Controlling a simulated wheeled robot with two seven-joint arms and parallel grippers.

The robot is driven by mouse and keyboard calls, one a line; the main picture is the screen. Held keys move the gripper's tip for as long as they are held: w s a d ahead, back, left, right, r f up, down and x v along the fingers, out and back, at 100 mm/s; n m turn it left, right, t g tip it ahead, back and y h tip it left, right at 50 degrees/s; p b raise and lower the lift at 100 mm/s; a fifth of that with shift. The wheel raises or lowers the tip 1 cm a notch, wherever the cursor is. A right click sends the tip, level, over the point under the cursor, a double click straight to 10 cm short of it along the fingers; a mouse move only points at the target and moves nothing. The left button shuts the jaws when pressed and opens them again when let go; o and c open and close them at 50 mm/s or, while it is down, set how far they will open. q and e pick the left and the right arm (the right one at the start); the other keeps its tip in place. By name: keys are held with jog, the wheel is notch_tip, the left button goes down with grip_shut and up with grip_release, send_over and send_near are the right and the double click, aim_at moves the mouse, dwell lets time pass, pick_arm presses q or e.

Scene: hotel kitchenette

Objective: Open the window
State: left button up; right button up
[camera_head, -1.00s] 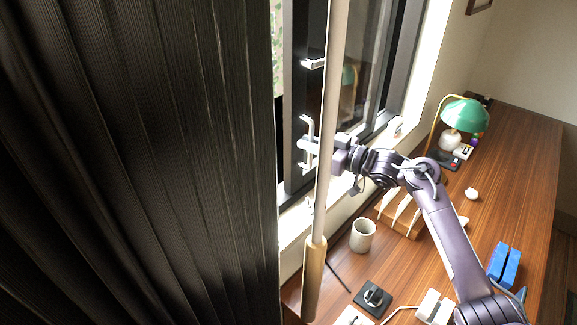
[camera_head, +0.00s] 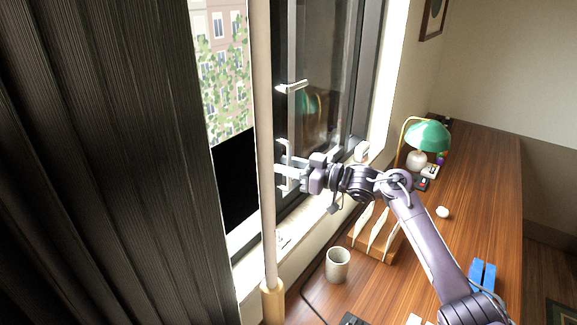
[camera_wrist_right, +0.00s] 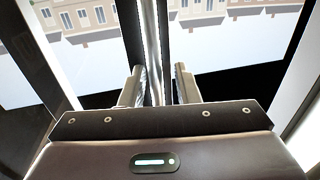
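The window (camera_head: 333,75) has a dark frame and glass, right of a pale vertical pole. A silver upper handle (camera_head: 292,87) sticks out from its frame. A lower upright handle (camera_head: 285,152) is at my right gripper (camera_head: 284,172). In the right wrist view, the right gripper's two fingers (camera_wrist_right: 160,86) stand apart on either side of a vertical metal bar (camera_wrist_right: 155,55). Gaps show beside the bar, so I see no firm grip. The pole hides part of the window edge in the head view. My left gripper is not in view.
A dark curtain (camera_head: 100,170) fills the left. The pale pole (camera_head: 266,150) stands close before the window. The wooden desk (camera_head: 465,190) holds a green lamp (camera_head: 428,136), a cup (camera_head: 338,265), a wooden rack (camera_head: 375,240) and blue objects (camera_head: 482,276).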

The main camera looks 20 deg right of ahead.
jog(key=shift+f, duration=0.1)
jog(key=shift+s+d+f, duration=0.1)
jog(key=shift+s+d, duration=0.05)
jog(key=shift+d, duration=0.1)
jog(key=b+v, duration=0.2)
jog(key=v, duration=0.5)
jog(key=shift+b, duration=0.3)
jog(key=shift+s+d, duration=0.1)
